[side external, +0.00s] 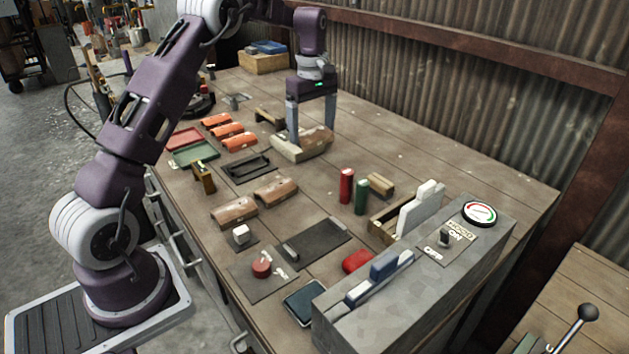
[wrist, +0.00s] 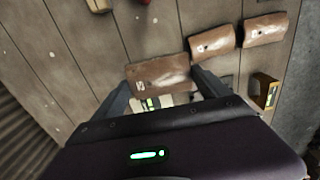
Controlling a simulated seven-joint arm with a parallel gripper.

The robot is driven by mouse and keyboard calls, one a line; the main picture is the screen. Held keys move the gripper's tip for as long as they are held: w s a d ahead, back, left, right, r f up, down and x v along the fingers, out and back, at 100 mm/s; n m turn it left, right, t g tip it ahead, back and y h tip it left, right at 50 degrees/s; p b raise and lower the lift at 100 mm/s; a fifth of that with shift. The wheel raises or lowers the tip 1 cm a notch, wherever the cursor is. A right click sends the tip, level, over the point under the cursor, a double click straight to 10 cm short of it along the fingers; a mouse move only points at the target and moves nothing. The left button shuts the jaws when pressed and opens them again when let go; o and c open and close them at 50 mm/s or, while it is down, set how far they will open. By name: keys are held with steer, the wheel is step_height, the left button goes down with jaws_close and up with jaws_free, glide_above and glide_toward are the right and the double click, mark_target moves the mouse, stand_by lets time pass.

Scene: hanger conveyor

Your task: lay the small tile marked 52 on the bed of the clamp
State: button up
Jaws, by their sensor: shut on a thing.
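My gripper (side external: 311,137) is shut on a brown, curved tile (side external: 318,139). In the wrist view this tile (wrist: 160,74) lies between the fingertips. The held tile is right at a pale beige block (side external: 288,150); whether it rests on it or hangs just above is hard to tell. Two similar brown tiles lie on the bench, one at the left (side external: 234,209) and one beside it (side external: 276,190). Several smaller orange tiles (side external: 229,130) lie in a row further back.
A small wooden arch (side external: 203,178), a black tray (side external: 247,168), and green (side external: 195,154) and red (side external: 185,138) trays stand left of the gripper. Red (side external: 346,186) and green (side external: 362,196) cylinders stand in front. A grey control box (side external: 430,275) fills the right front. The back right bench is clear.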

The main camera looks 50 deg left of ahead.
step_height(320, 180, up, 5)
steer(key=shift+r, duration=0.1)
steer(key=s+d, duration=0.3)
steer(key=d, duration=0.5)
glide_above(318, 239)
steer(key=shift+f, duration=7.5)
steer(key=o, duration=1.3)
steer(key=shift+s, duration=0.1)
steer(key=shift+c, duration=0.2)
steer(key=shift+r, duration=0.1)
